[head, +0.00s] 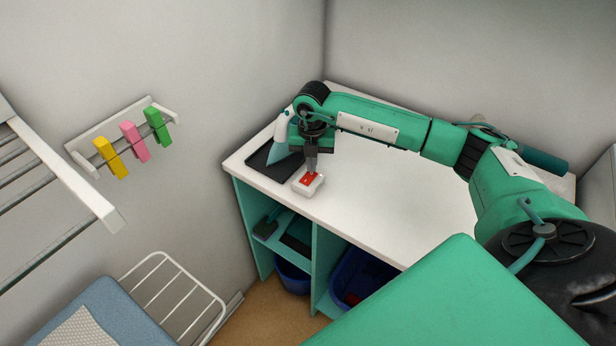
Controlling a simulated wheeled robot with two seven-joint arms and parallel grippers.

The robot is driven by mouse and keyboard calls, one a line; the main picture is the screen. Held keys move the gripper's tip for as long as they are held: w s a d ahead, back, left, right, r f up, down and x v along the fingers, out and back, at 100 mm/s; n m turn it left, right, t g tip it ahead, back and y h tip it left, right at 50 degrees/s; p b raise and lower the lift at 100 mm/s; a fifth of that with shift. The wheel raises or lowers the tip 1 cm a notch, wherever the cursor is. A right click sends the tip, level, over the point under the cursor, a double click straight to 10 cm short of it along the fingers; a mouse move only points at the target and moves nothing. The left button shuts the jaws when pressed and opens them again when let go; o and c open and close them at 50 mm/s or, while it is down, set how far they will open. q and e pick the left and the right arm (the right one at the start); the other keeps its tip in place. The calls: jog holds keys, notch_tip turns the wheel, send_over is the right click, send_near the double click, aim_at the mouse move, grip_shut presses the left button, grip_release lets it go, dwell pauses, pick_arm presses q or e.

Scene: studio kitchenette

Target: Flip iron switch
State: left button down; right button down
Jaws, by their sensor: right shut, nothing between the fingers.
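The iron switch (301,189) is a small white box with a red rocker on top, on the white counter near its front left edge. My right gripper (311,174) points down with its fingers shut and empty. Its tips are at the red rocker and appear to touch it, though contact is hard to confirm. The fingertips cover part of the rocker. The iron (278,152), white and teal, sits on a dark tray (262,165) just behind and left of the switch, partly hidden by my gripper. My left gripper is not in view.
The white counter (400,205) is clear right of the switch. Teal shelves below hold blue bins (358,275). A wall rack (85,155) with yellow, pink and green pegs hangs at left, near a white drying rack (70,180). An ironing board (90,315) stands at lower left.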

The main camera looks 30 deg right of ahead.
jog(key=shift+f+b, duration=0.5)
jog(key=shift+f, duration=0.25)
jog(key=shift+r, duration=0.1)
jog(key=shift+r+p, duration=1.95)
jog(key=shift+r, duration=1.5)
